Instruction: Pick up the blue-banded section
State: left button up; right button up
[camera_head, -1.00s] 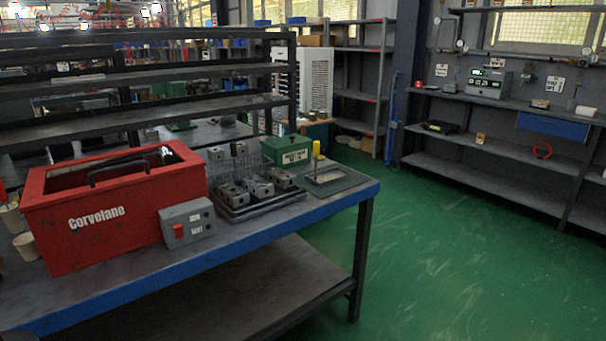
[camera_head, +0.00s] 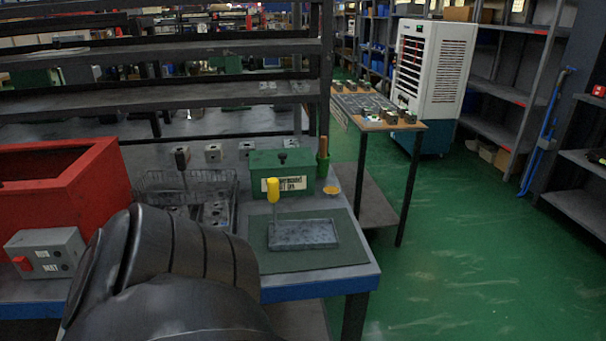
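I cannot make out a blue-banded section in this view. Several grey metal valve blocks (camera_head: 215,213) sit in a tray on the bench, partly hidden behind a large black rounded part, which looks like my own arm. Neither gripper is in view.
A red bin (camera_head: 60,190) and grey switch box (camera_head: 45,254) stand at left. Green floor (camera_head: 470,250) at right is clear.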

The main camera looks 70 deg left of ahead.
aim_at(216, 214)
jog(key=i, duration=1)
jog(key=u, duration=3.2)
